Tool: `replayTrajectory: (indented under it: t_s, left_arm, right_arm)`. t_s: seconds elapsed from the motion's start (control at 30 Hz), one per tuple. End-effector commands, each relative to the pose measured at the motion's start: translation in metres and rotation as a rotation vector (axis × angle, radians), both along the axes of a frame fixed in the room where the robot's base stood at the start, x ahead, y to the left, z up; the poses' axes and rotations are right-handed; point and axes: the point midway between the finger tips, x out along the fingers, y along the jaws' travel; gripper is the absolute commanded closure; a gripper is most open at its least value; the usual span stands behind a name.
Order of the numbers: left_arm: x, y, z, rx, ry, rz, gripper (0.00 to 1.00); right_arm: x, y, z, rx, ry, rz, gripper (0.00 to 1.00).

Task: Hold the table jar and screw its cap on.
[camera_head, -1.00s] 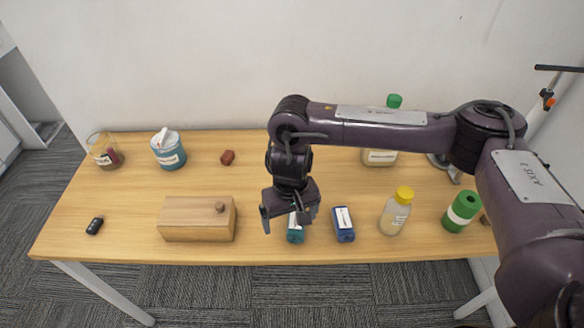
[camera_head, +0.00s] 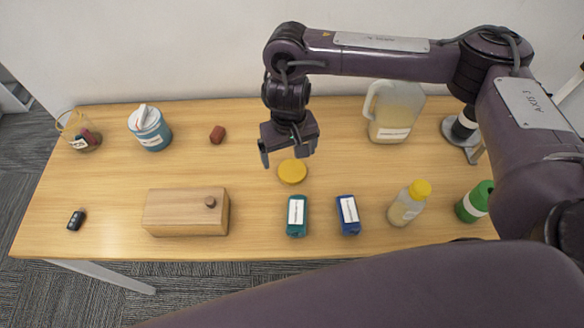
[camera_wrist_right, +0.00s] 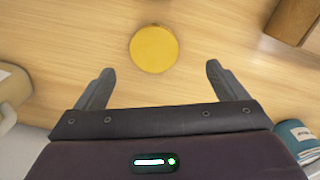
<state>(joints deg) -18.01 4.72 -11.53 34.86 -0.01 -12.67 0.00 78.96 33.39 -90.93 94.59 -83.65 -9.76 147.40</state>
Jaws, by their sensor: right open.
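A round yellow cap (camera_head: 292,171) lies flat on the table near its middle. It also shows in the right wrist view (camera_wrist_right: 154,48), beyond and between the fingertips. My right gripper (camera_head: 288,155) is open and empty above the table, just behind the cap in the head view. Its two spread fingers also show in the right wrist view (camera_wrist_right: 160,75); neither touches the cap. An open clear glass jar (camera_head: 70,122) with small dark red and teal contents stands at the far left; I cannot tell whether it is the table jar. My left gripper is out of view.
My arm covers the bottom.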

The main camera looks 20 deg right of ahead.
Motion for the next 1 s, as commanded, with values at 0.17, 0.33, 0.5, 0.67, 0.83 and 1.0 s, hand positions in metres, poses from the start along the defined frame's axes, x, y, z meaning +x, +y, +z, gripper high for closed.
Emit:
replayTrajectory:
  t_s: [0.17, 0.33, 0.5, 0.67, 0.83, 1.0]
  left_arm:
    - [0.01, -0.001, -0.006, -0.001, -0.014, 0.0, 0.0]
    - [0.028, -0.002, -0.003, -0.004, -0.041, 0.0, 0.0]
    - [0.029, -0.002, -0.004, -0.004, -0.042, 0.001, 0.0]
    - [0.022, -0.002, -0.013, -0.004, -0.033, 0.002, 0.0]
    - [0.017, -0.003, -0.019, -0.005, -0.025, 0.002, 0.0]
    - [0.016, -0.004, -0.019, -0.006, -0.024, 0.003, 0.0]
  right_arm:
    - [-0.001, 0.0, -0.022, 0.001, 0.004, -0.002, 0.08]
    - [0.001, -0.001, -0.023, 0.0, 0.0, 0.0, 0.08]
    - [0.001, -0.001, -0.026, 0.0, 0.002, -0.001, 0.08]
    - [0.004, -0.006, -0.05, 0.001, 0.006, -0.005, 0.08]
    - [0.006, -0.008, -0.071, 0.001, 0.003, -0.001, 0.08]
    - [0.007, -0.008, -0.075, 0.001, 0.0, -0.001, 0.08]
